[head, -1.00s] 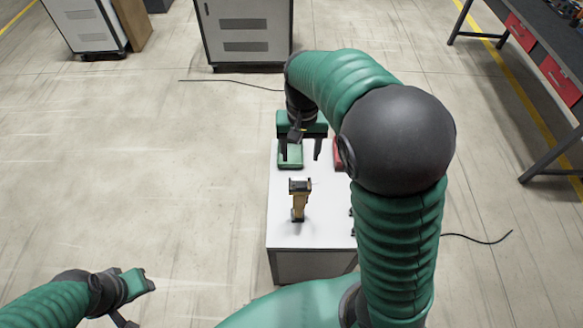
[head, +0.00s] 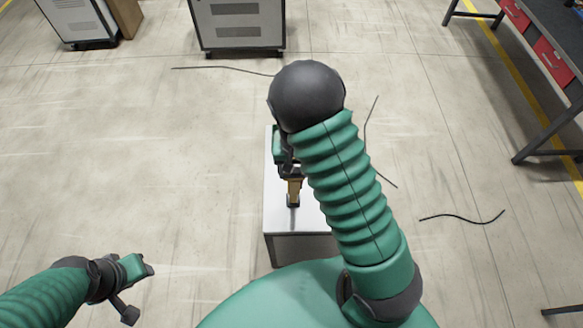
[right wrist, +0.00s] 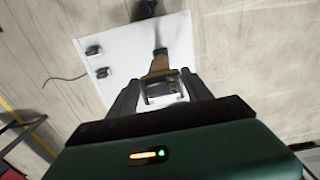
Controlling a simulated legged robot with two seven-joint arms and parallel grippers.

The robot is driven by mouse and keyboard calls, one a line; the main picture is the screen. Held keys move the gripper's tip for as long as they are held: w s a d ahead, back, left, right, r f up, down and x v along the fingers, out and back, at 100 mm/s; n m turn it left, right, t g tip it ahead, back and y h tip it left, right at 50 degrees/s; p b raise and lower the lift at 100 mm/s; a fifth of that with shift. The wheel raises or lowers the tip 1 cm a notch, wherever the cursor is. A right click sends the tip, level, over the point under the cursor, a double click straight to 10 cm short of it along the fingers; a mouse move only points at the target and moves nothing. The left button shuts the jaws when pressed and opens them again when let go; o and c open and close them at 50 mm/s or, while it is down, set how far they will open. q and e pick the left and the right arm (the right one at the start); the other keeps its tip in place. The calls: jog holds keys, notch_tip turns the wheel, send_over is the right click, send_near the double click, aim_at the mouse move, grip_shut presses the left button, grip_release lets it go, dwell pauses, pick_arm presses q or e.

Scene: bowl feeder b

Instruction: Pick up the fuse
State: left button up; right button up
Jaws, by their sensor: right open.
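The fuse, a yellow-brown and black piece (head: 293,190), stands on the white tabletop (head: 277,205). It also shows in the right wrist view (right wrist: 159,64), in the gap between my right fingers. My right gripper (head: 291,172) is open at the far end of the fuse in the head view, partly hidden by my arm. In the right wrist view its two dark fingers (right wrist: 160,84) lie on either side of the fuse; I cannot tell whether they touch it. My left gripper (head: 150,265) hangs away from the table at lower left, and its jaw gap is unclear.
Two small black items (right wrist: 98,61) sit on the tabletop in the right wrist view. Cables lie on the floor, one at right (head: 462,219). A grey cabinet (head: 238,25) stands behind, and a workbench (head: 545,45) at upper right. Floor at left is clear.

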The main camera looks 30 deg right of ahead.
jog(key=shift+w+d+f, duration=0.1)
jog(key=shift+d, duration=0.35)
jog(key=shift+c, duration=0.9)
jog(key=shift+d, duration=0.25)
jog(key=c, duration=0.5)
jog(key=shift+a, duration=0.1)
jog(key=c, duration=0.5)
jog(key=shift+a+r, duration=0.2)
jog(key=shift+a, duration=0.2)
grip_shut()
